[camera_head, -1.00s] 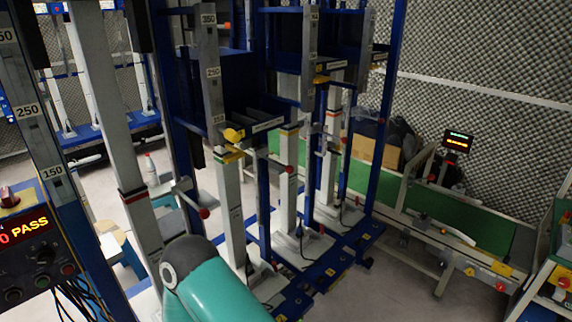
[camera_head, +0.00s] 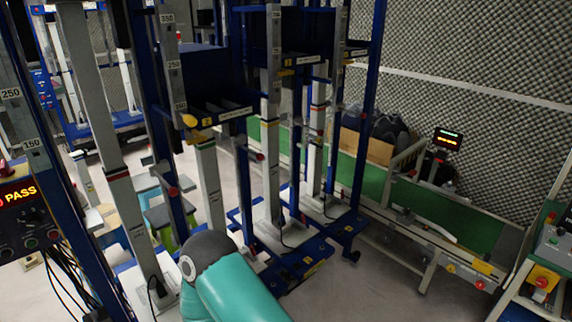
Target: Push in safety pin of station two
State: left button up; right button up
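A station with a yellow knob (camera_head: 190,121) and a small yellow number label (camera_head: 207,122), too small to read surely, stands left of the middle. Its grey upright scale (camera_head: 173,70) rises above the knob. A rod with a red end (camera_head: 172,191) sticks out lower on the left, and another red-ended rod (camera_head: 259,156) shows to the right. I cannot tell which part is the safety pin or how far in it sits. My teal arm link shows at the bottom centre. Neither of my grippers is in view.
Blue frames with grey columns (camera_head: 270,160) stand in a row on a blue base (camera_head: 305,265). A control box with a red PASS display (camera_head: 18,193) is at the left edge. A green conveyor (camera_head: 470,220) runs along the right. Open grey floor lies at the front right.

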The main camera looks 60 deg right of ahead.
aim_at(260, 156)
jog(key=u, duration=0.05)
jog(key=k, duration=0.6)
jog(key=z, duration=0.75)
jog(key=i, duration=1.15)
jog(key=z, duration=0.6)
jog(key=k, duration=0.85)
jog(key=z, duration=0.15)
jog(key=i, duration=0.85)
jog(key=u, duration=0.1)
